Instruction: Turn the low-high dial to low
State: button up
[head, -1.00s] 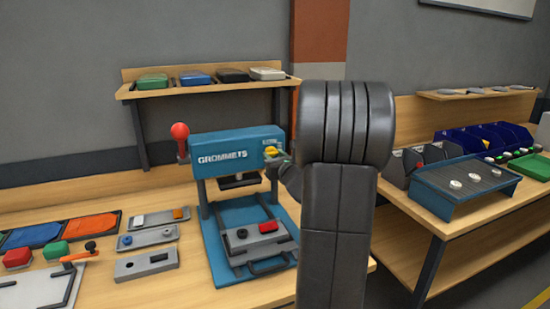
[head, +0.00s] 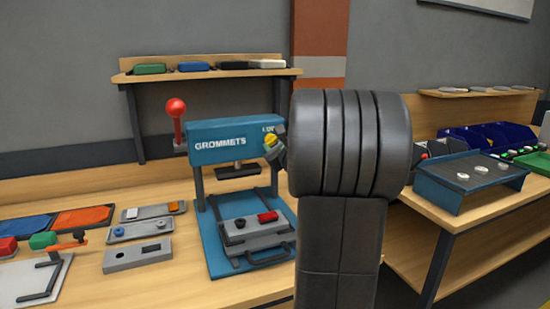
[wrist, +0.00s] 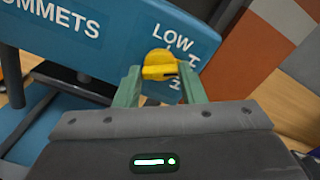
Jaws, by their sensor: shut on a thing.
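The low-high dial is a yellow knob (wrist: 158,58) on the blue front of the grommet press. In the head view the dial (head: 271,141) shows at the right end of the press head (head: 210,144). My gripper (wrist: 161,73) has a green finger on either side of the knob's raised bar and is shut on it. The bar lies nearly level across the wrist view. The word LOW shows above and right of the knob. A second, partly hidden label runs down its right side. In the head view my arm hides the area right of the dial.
A red-knobbed lever (head: 177,112) stands at the press's left side. A grey fixture (head: 252,232) with a red block sits on the press base. Trays and parts cover the bench to the left. A shelf (head: 200,76) with several boxes is behind.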

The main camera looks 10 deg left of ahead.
jog(key=n+b, duration=0.6)
jog(key=shift+f+n+b, duration=0.3)
jog(key=shift+b, duration=0.1)
jog(key=n+b, duration=0.4)
jog(key=n, duration=0.1)
jog(key=shift+r, duration=0.2)
jog(key=shift+b, duration=0.3)
jog(key=o, duration=1)
jog(key=shift+r, duration=0.1)
jog(key=shift+s+d, duration=0.1)
jog(key=b+v, duration=0.1)
jog(key=v, duration=1.2)
jog(key=shift+s+d, duration=0.2)
jog(key=shift+s, duration=0.05)
